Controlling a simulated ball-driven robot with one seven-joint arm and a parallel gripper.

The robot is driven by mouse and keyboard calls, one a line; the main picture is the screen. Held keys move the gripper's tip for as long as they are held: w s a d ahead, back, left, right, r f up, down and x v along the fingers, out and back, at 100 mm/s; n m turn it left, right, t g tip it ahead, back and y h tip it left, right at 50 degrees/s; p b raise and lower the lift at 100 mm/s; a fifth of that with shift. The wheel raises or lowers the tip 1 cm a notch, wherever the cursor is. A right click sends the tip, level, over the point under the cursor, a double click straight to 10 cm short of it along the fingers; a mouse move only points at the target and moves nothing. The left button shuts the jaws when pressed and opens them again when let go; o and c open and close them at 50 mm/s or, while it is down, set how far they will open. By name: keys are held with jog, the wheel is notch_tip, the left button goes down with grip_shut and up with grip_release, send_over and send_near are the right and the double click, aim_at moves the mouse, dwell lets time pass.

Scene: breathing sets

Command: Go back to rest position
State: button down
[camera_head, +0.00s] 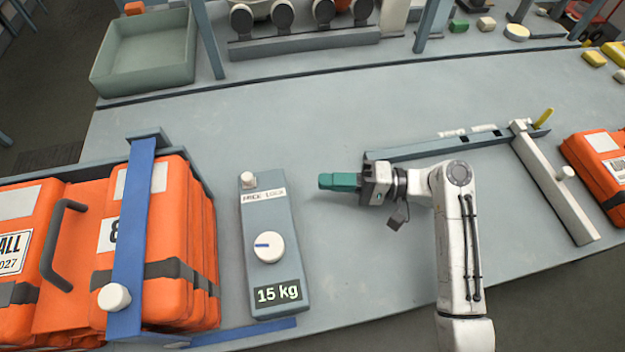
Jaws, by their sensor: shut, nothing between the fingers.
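My gripper (322,181) has teal fingers and is at the end of my white arm, which reaches up from the bottom right. The fingers are shut with nothing between them. They point left, above the grey bench (330,110), to the right of a grey control box (270,210). A gap shows between the fingertips and the box. The box has a small white knob at its top, a label strip, a white dial with a blue mark, and a display reading 15 kg.
Orange packs (170,225) stand at left behind a blue strap bar (133,230). A grey frame with a pale bar (555,185) lies right of my arm, beside another orange pack (598,165). A green-grey tray (145,52) stands at back left. The middle bench is clear.

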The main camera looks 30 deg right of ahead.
jog(key=shift+s+d, duration=0.3)
jog(key=shift+d, duration=0.15)
jog(key=shift+r, duration=0.1)
